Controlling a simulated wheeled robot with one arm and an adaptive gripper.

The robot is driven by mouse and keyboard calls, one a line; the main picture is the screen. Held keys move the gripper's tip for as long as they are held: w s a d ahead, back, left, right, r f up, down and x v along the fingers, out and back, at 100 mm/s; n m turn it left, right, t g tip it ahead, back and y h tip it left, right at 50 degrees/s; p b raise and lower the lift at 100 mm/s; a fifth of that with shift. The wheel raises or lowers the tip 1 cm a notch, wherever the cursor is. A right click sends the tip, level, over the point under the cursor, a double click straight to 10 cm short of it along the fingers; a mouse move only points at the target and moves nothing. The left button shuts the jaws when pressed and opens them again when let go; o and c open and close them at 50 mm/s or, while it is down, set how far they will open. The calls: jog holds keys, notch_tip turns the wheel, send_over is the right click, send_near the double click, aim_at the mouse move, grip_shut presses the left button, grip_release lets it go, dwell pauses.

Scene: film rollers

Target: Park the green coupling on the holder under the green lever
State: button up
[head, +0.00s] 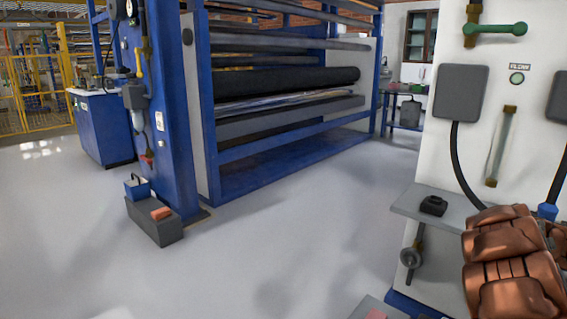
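A green lever (497,29) sticks out to the right from a brass valve on the white panel at the top right of the head view. Below it is a grey box (461,93) with a black cable (463,175) hanging from its underside. I cannot make out a green coupling, and I cannot tell which part is the holder. A blue fitting (547,211) sits at the end of another dark cable at the right edge.
Copper-coloured segmented parts (514,262) fill the lower right and hide part of the panel. A grey shelf (415,203) carries a small black object (433,205). A blue roller machine (270,155) stands at left and centre. The pale floor (300,240) between is clear.

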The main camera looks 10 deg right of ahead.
grip_shut()
dwell(0.3)
jog(key=b+v, duration=0.2)
jog(key=v, duration=0.4)
jog(key=shift+b, duration=0.4)
dwell(1.1)
jog(key=shift+s, duration=0.1)
dwell(0.4)
